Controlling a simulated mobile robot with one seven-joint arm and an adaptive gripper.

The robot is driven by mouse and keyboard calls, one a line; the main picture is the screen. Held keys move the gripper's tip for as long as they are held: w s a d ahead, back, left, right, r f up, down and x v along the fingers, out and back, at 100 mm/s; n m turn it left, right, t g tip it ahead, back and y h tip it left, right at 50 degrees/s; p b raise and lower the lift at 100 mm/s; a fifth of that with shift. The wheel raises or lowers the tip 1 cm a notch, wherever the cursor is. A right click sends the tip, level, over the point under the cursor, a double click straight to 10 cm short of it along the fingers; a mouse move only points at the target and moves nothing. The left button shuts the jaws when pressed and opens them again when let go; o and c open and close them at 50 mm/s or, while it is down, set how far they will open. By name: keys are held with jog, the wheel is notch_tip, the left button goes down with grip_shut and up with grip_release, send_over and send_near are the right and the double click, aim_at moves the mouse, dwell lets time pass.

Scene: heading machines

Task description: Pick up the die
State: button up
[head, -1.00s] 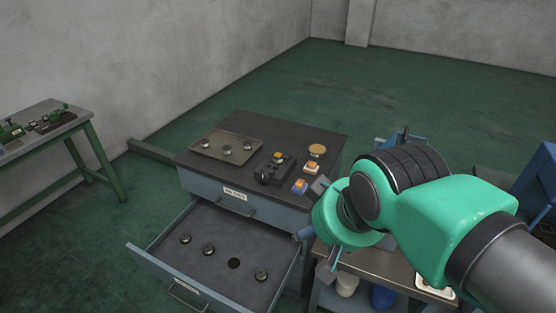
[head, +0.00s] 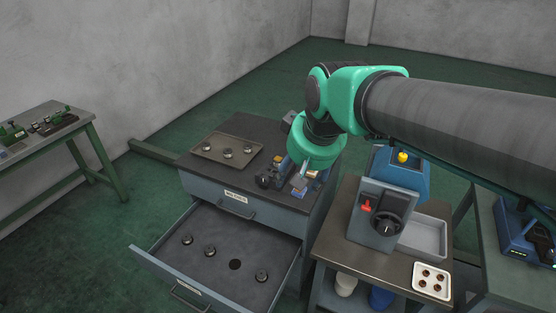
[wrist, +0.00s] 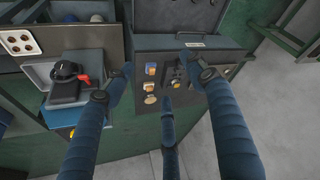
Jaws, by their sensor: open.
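Small round metal dies lie in two places in the head view. Three are on a tan tray (head: 203,155) on the cabinet top, one of them a die (head: 228,153) near its front. Three more sit in the open drawer (head: 215,272), including one die (head: 262,275) at its right, beside an empty dark round hole. My gripper (head: 297,178) is over the right part of the cabinet top, partly hidden by my wrist. In the wrist view my gripper (wrist: 160,82) has its blue fingers spread wide, with nothing held between them. Which die is meant I cannot tell.
A dark block (wrist: 174,75) and orange-topped pieces (wrist: 151,70) stand on the cabinet top below my gripper. A control box (head: 376,218) with a black knob, a grey bin (head: 428,238) and a white tray (head: 418,287) are on the right-hand bench. Open floor lies behind.

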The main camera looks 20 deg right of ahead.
jog(key=w+d+f+p, duration=0.2)
jog(key=w, duration=0.8)
jog(key=w+d+f+n+g+p, duration=0.1)
jog(key=w+d+f+p, duration=0.15)
jog(key=w, duration=0.75)
jog(key=w+d+f+p, duration=0.2)
jog(key=w, duration=0.7)
jog(key=w+d+f+p, duration=0.2)
jog(key=w+d+f, duration=0.1)
jog(key=w+f, duration=0.4)
jog(key=shift+w+d+f+n+g+y, duration=0.3)
jog(key=shift+w+d+f, duration=0.05)
jog(key=shift+w, duration=0.35)
jog(key=shift+f, duration=0.1)
send_over(278, 159)
jog(key=s, duration=0.2)
jog(key=shift+w+d+f, duration=0.1)
jog(key=shift+f, duration=1.9)
jog(key=shift+w+d+f, duration=0.1)
jog(key=shift+f, duration=1.9)
jog(key=shift+f, duration=0.1)
jog(key=shift+b+x, duration=0.55)
jog(key=shift+x, duration=2)
